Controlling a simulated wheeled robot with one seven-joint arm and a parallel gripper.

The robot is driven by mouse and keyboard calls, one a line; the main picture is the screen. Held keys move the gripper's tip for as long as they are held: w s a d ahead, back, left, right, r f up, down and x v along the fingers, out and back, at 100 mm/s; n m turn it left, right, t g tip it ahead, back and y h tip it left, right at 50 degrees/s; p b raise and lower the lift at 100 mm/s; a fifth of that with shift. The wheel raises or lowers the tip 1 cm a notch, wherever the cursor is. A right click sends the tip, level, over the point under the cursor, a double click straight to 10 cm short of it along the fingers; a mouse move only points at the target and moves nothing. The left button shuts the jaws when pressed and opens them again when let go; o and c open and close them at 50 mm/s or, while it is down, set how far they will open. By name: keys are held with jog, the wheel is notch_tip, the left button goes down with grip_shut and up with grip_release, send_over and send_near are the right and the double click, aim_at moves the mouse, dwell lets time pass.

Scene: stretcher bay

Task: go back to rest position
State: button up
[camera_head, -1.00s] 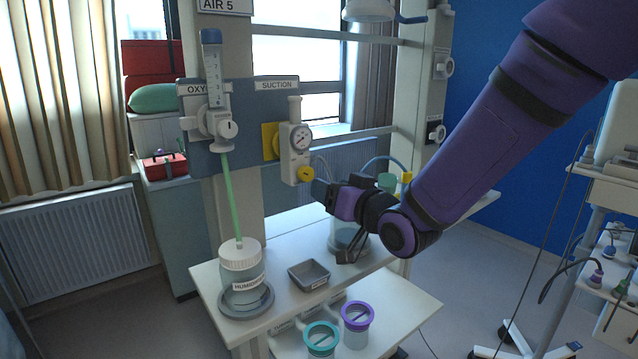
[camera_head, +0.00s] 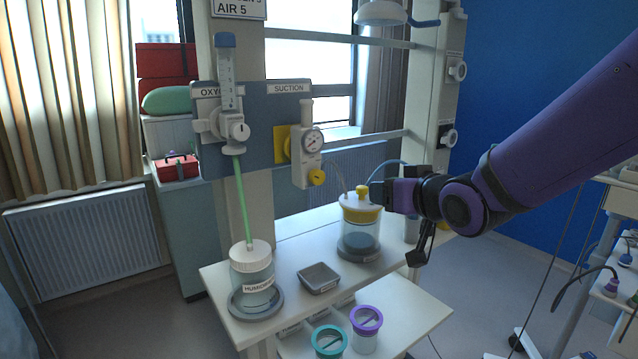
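My purple arm reaches in from the right. My gripper (camera_head: 384,196) is at its left end, dark and seen from the side, just right of the yellow-lidded suction jar (camera_head: 360,240) on the white shelf. It overlaps the jar's lid edge in the picture; I cannot tell whether they touch. The finger opening is too small and dark to read. No held object shows.
The shelf (camera_head: 290,262) also bears a humidifier bottle (camera_head: 252,277) with a green tube and a small grey tray (camera_head: 318,277). Below stand teal-rimmed (camera_head: 329,342) and purple-rimmed (camera_head: 366,322) jars. A wall panel (camera_head: 262,92) holds oxygen and suction gauges. A trolley stands at right.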

jog(key=s+d+r+m+g+h, duration=0.1)
jog(key=s+d+g, duration=0.3)
jog(key=s+d, duration=0.4)
jog(key=s+d+r+m+g+h, duration=0.1)
jog(key=s+d+g+h, duration=0.3)
jog(key=s, duration=1.2)
jog(key=d+m, duration=0.1)
jog(key=d, duration=0.3)
jog(key=shift+r, duration=0.35)
jog(key=shift+s+d, duration=0.1)
